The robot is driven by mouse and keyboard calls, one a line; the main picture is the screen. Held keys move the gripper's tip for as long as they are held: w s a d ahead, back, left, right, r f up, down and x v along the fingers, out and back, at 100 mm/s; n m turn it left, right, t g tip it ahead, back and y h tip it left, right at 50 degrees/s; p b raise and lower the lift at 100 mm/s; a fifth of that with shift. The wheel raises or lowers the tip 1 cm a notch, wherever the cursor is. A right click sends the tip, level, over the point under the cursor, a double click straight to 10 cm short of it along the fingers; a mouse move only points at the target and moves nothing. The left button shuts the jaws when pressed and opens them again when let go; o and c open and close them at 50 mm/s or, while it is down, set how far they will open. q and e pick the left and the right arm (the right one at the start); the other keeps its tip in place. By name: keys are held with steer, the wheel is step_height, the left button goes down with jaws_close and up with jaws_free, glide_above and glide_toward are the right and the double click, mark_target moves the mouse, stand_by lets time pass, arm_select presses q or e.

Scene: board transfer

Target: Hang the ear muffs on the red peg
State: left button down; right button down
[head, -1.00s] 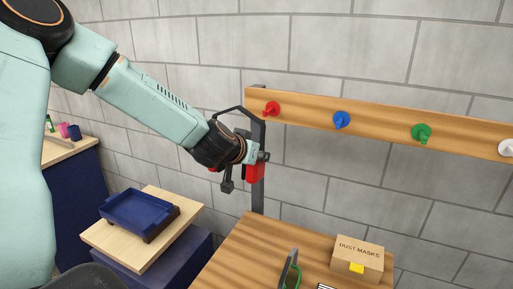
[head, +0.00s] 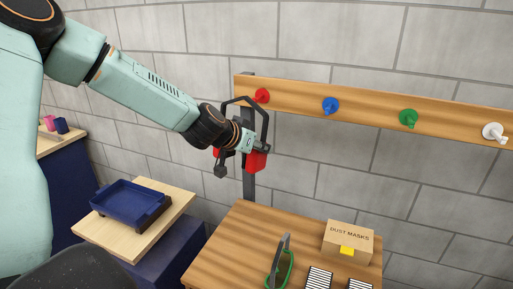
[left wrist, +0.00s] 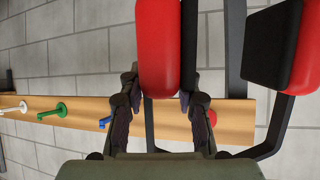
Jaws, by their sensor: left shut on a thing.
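The ear muffs have two red cups and a thin black headband. In the head view one cup (head: 256,160) hangs below my left gripper (head: 246,146), and the band (head: 266,121) arches above it. My left gripper is shut on the near cup; in the left wrist view its fingers (left wrist: 163,100) lie on either side of the red cup (left wrist: 158,45). The red peg (head: 261,95) is at the board's left end, just above the band's top right corner in the head view. In the left wrist view the red peg (left wrist: 212,117) shows partly behind a finger. The depth gap is unclear.
The wooden board (head: 365,106) also carries a blue peg (head: 330,105), a green peg (head: 409,118) and a white peg (head: 494,131). A dark post (head: 249,185) supports it. Below are a dust masks box (head: 348,242), green-rimmed goggles (head: 283,265) and a blue tray (head: 130,203).

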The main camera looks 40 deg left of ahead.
arm_select(q)
steer(key=shift+w+r, duration=0.1)
steer(key=shift+w, duration=0.25)
steer(key=shift+w+a+f, duration=0.2)
steer(key=shift+w, duration=0.25)
steer(key=shift+w+a+f, duration=0.15)
steer(key=shift+w, duration=0.3)
steer(key=shift+w+a, duration=0.15)
steer(key=shift+w, duration=0.15)
steer(key=shift+w+a+f+b, duration=0.2)
steer(key=shift+w+b, duration=0.7)
steer(key=shift+b, duration=1.15)
steer(key=shift+w+a+f+b, duration=0.2)
steer(key=shift+w+b, duration=0.65)
steer(key=shift+b, duration=1.25)
steer(key=shift+w+a+f+b, duration=0.1)
steer(key=shift+w+f+b, duration=0.15)
steer(key=shift+w+b, duration=1.25)
